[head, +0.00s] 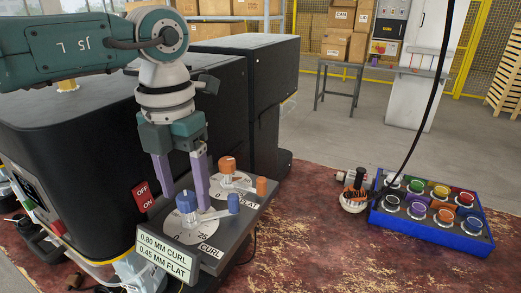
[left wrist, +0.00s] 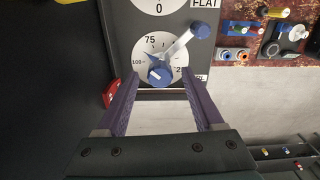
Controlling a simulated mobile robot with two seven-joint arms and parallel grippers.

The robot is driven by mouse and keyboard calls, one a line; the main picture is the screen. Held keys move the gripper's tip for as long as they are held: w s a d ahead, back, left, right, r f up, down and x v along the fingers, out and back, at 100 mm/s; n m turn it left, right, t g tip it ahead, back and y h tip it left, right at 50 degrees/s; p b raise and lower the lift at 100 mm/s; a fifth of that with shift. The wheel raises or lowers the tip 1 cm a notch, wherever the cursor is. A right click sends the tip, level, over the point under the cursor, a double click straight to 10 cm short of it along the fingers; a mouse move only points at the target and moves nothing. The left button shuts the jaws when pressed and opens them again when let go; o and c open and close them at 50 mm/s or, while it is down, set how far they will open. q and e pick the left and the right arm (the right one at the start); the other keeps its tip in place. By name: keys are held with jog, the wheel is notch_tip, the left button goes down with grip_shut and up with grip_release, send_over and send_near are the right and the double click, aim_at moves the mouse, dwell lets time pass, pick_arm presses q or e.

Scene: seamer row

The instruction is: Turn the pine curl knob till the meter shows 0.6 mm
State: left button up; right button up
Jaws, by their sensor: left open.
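The curl knob, a blue hub (head: 186,203) with a grey crank arm and blue handle (head: 234,204), sits on a white dial marked CURL. In the left wrist view the hub (left wrist: 159,72) has a blue pointer between 75 and 100, and its handle (left wrist: 200,30) points up right. No pine label is readable. The meter plate (head: 165,255) reads 0.80 MM CURL and 0.45 MM FLAT. My left gripper (head: 187,208) is open, pointing down, its purple fingers on either side of the hub with gaps showing in the wrist view. My right gripper is not in view.
The orange flat knob (head: 228,165) and its orange handle (head: 261,186) are just behind. A red OFF/ON switch (head: 141,195) is at the left. A blue box of coloured round pieces (head: 457,243) and a small device (head: 354,191) lie right on the worn red table.

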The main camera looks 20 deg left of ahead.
pick_arm(q)
jog(key=shift+c, duration=0.3)
grip_shut()
dwell(0.3)
